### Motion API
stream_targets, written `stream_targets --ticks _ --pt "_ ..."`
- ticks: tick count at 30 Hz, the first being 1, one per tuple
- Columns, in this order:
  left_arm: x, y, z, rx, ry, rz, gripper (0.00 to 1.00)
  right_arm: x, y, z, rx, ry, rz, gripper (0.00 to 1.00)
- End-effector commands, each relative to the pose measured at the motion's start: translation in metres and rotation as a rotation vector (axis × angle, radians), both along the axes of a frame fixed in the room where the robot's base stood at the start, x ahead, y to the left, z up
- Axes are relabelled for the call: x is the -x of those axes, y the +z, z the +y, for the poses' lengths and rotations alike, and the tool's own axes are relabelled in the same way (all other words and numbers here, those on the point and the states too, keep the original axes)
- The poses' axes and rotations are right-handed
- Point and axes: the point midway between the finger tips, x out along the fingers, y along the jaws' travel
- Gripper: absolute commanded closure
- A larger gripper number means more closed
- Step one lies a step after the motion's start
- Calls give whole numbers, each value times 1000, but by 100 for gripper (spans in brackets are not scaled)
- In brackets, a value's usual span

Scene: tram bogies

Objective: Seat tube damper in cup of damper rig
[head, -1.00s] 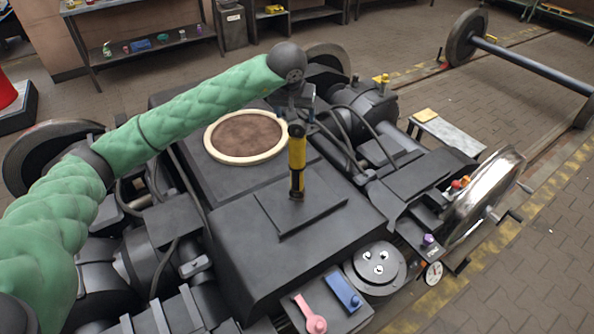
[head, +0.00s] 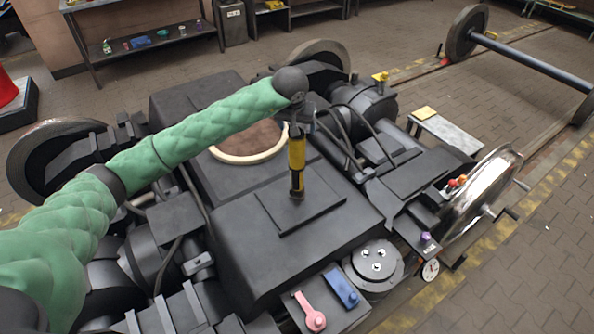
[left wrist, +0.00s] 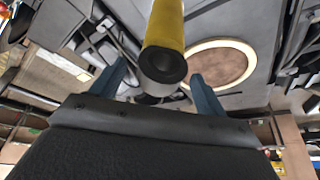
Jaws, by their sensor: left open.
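The tube damper (head: 297,156), yellow with black ends, stands upright on a dark raised plate (head: 325,207) on top of the bogie frame. Its lower end meets the plate in a small dark fitting; I cannot make out a cup rim there. My left gripper (head: 300,116) is at the damper's top end, on its far side. In the left wrist view, the damper (left wrist: 165,28) shows its dark hollow end between and beyond the two open fingers of my left gripper (left wrist: 160,84). I cannot tell if they touch it. My right gripper is not in view.
A round brown disc with a cream rim (head: 250,159) lies behind the damper. Black hoses (head: 347,130) arch to the right. A pink lever (head: 311,313), a blue block (head: 342,287) and a round flange (head: 374,264) are at the front right.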

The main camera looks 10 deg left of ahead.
Motion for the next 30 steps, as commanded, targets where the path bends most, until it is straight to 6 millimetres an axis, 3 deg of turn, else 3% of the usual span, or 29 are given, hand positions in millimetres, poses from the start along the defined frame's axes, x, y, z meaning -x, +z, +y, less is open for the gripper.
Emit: stream_targets --ticks 4,15,30 --pt "0 0 0 0 0 0 29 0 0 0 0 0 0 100" --pt "0 0 0 0 0 0 100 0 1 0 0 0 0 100" --pt "0 5 0 0 0 -3 100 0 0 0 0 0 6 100"
